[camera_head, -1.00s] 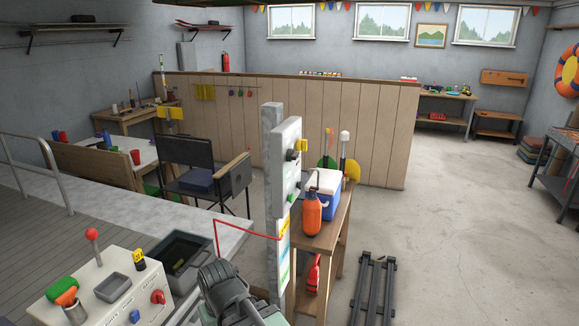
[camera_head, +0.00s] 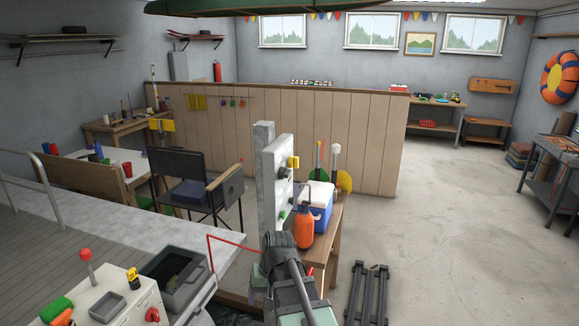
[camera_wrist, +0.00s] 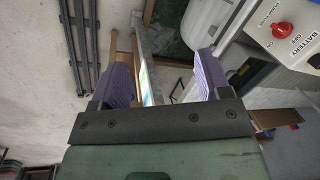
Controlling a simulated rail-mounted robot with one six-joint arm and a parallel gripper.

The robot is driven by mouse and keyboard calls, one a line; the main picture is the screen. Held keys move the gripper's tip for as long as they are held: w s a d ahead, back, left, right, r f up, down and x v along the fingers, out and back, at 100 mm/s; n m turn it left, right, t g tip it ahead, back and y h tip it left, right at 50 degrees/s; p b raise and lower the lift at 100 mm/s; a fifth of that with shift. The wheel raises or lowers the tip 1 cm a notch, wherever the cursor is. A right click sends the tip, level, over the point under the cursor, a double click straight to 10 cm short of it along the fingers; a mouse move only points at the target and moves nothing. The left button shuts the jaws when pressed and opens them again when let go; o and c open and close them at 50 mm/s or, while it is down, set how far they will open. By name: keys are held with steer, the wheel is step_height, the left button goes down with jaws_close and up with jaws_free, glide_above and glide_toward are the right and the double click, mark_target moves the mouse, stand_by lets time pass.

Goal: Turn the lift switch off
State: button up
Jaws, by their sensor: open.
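A pale switch box (camera_head: 275,175) is mounted on a grey post (camera_head: 263,135), seen at a steep angle. It carries a yellow switch part (camera_head: 293,162) near its top and a small green part (camera_head: 283,215) lower down. No lift label is readable, and I cannot tell the switch's setting. My gripper (camera_wrist: 162,78) is open and empty in the wrist view, its two purple fingers spread. In the head view my arm hides the fingers, below the switch box. The wrist view shows a red knob (camera_wrist: 282,29) labelled BATTERY OFF on another panel.
A console (camera_head: 125,300) with levers and knobs stands at lower left, beside a grey bin (camera_head: 206,291). A red bar (camera_head: 232,243) crosses near the post. An orange bottle (camera_head: 304,232) and blue cooler (camera_head: 320,215) stand on a wooden table close behind.

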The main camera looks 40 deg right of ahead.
steer(key=w+d+r+m+t+y+p, duration=0.1)
steer(key=w+d+r+m+t+y, duration=0.2)
steer(key=d, duration=0.5)
steer(key=w+d+r+m+t+y+p, duration=0.1)
steer(key=w+d+r+m+t+p, duration=0.1)
steer(key=w+d+r+m, duration=0.45)
steer(key=m+t+y, duration=0.4)
steer(key=m+t, duration=0.5)
steer(key=m, duration=0.5)
glide_toward(290, 174)
steer(key=x, duration=1)
steer(key=c, duration=0.9)
